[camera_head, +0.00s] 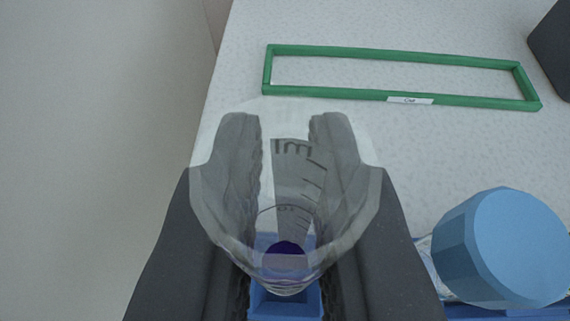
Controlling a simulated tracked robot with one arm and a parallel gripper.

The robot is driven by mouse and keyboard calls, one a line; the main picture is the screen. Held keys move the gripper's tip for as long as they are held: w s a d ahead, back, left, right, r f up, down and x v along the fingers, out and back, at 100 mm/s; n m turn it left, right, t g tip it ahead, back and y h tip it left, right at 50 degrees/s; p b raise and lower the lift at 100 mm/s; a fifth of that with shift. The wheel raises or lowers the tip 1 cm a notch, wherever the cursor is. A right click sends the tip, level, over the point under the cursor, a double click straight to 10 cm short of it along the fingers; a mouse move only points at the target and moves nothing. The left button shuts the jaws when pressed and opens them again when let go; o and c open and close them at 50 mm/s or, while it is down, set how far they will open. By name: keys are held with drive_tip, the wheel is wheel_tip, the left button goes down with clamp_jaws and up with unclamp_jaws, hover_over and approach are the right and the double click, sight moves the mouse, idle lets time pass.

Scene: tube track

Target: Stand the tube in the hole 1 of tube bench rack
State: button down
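A clear open tube (290,180) with printed ml marks stands between the two fingers of my gripper (285,135), seen from above through its wide mouth. My gripper is shut on the tube, with one dark finger on each side. A little dark purple content shows at the tube's lower end. Directly below is a blue square part of the tube bench rack (285,305). I cannot tell whether the tube's tip is inside its hole or just above it. The hole's number is not visible.
A large blue cap-like cylinder (505,248) stands at the right, over another blue part at the bottom edge. A green rectangular frame (400,53) with a white label lies on the pale speckled table (350,125). A dark object (555,50) is at the upper right.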

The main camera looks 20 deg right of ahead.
drive_tip(key=shift+f+b, duration=0.35)
drive_tip(key=shift+f, duration=0.7)
idle(0.5)
drive_tip(key=c, duration=1.4)
unclamp_jaws()
drive_tip(key=shift+o, duration=0.2)
drive_tip(key=v, duration=1.3)
drive_tip(key=shift+s, duration=0.35)
drive_tip(key=shift+w+a+r, duration=0.1)
drive_tip(key=shift+a+r, duration=0.05)
drive_tip(key=shift+a, duration=0.05)
